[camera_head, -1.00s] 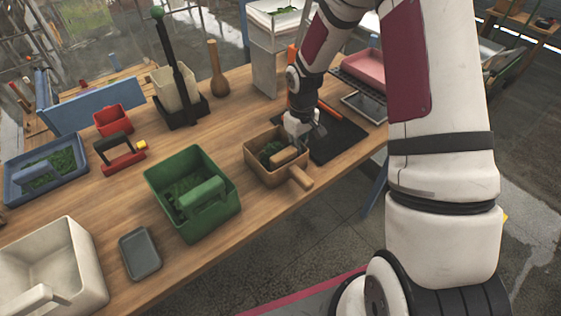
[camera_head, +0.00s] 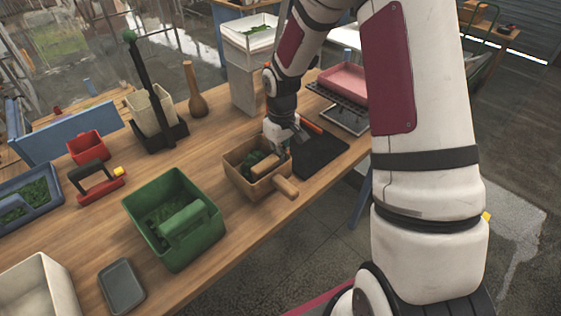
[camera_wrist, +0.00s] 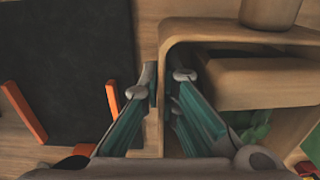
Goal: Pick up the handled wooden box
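The handled wooden box (camera_head: 240,182) is at the table's front edge in the head view. It is an open box with a wooden handle (camera_head: 287,188) sticking out toward the front right and dark green stuff inside. My gripper (camera_head: 282,147) is at its far right wall. In the wrist view the fingers of my gripper (camera_wrist: 166,76) straddle the box wall (camera_wrist: 164,110), one outside and one inside, closed in on it. The wrist view also shows the box's inner wooden part (camera_wrist: 265,82). Whether the box is clear of the table is hard to tell.
A black mat (camera_head: 322,155) with orange pieces lies right of the box. A green box (camera_head: 135,222) stands to its left, with a grey tray (camera_head: 122,286) in front. A wooden pestle-like piece (camera_head: 195,92) and grey stand (camera_head: 243,88) are behind.

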